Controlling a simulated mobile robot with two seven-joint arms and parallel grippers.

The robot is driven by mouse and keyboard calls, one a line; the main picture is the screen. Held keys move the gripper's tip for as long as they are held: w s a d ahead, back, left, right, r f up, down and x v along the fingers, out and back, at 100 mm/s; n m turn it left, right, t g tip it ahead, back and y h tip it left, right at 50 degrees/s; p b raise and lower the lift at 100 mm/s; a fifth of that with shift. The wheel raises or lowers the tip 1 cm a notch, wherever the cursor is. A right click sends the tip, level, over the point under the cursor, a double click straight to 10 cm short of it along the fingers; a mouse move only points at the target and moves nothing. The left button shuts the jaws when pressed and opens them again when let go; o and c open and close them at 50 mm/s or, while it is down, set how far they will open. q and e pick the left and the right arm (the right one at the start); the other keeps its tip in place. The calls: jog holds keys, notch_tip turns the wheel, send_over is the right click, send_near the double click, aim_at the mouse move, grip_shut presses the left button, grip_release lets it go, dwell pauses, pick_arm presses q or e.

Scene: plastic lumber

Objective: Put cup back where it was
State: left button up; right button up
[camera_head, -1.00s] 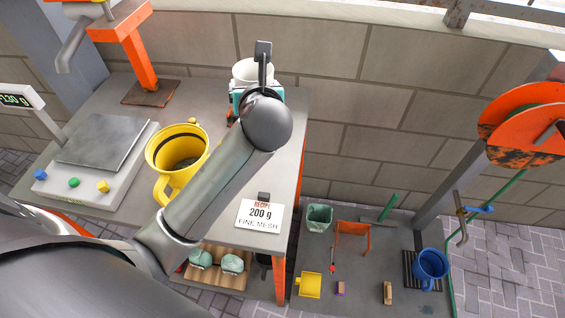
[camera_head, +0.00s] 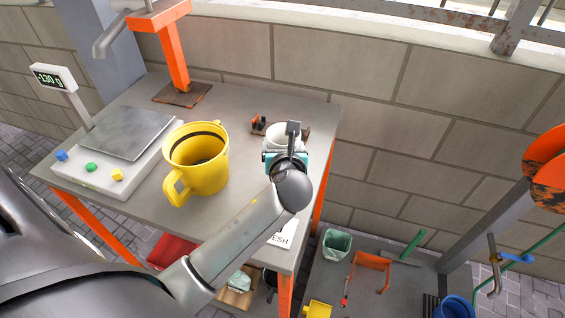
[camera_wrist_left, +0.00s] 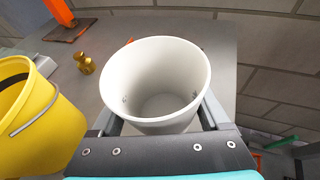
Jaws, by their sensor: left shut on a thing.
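The white cup (camera_head: 287,134) is in my left gripper (camera_head: 286,158), near the right end of the grey worktable (camera_head: 225,107). In the left wrist view, the gripper's fingers (camera_wrist_left: 160,117) are shut on the cup (camera_wrist_left: 158,100) from both sides. The cup's open mouth faces the camera, and its inside looks empty. Whether its base touches the table is hidden. My right gripper is not in view.
A yellow jug (camera_head: 197,165) stands left of the cup, beside a scale (camera_head: 128,133). A small wooden base with a dark and orange part (camera_head: 259,124) lies behind the cup. A brass weight (camera_wrist_left: 84,63) shows in the left wrist view. A recipe card (camera_head: 281,238) is partly hidden by my arm.

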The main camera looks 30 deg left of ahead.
pick_arm(q)
jog(key=shift+f, duration=0.7)
notch_tip(320, 180, down, 3)
jog(key=shift+f+b, duration=0.2)
jog(key=shift+b, duration=0.85)
jog(key=shift+r, duration=0.1)
jog(key=o, duration=1.2)
jog(key=shift+o, duration=0.2)
